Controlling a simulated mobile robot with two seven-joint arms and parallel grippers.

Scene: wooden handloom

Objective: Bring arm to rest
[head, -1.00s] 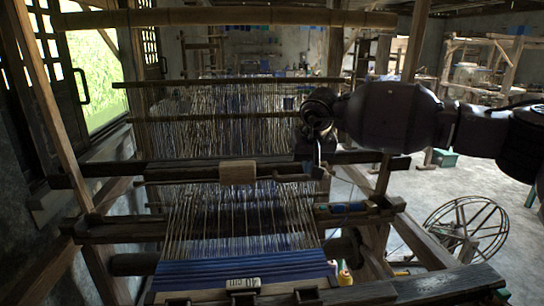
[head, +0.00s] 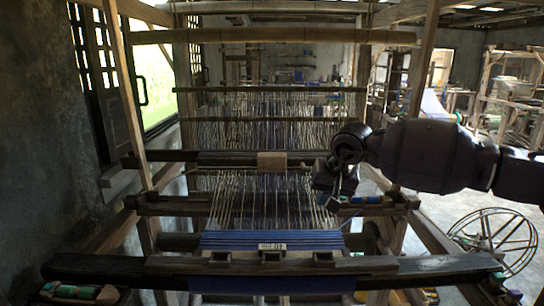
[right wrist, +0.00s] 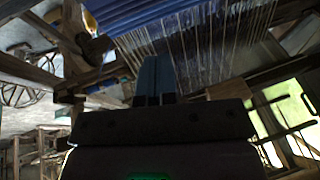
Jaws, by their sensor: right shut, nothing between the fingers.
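My right arm comes in from the right in the head view, over the right side of the wooden loom (head: 130,268). My right gripper (head: 334,197) points downward near the right edge of the warp threads (head: 265,200). In the right wrist view its fingers (right wrist: 154,80) are together and empty, with the threads and blue cloth (right wrist: 160,18) beyond them. Whether it touches the loom I cannot tell. The blue cloth (head: 272,240) lies at the front of the loom in the head view. My left gripper is not in view.
A wooden block (head: 271,161) sits on the loom's crossbeam. A tray with coloured spools (head: 365,200) is close to my right gripper. A spoked wheel (head: 493,240) stands on the right floor. Another shuttle-like piece (head: 78,292) lies at the lower left.

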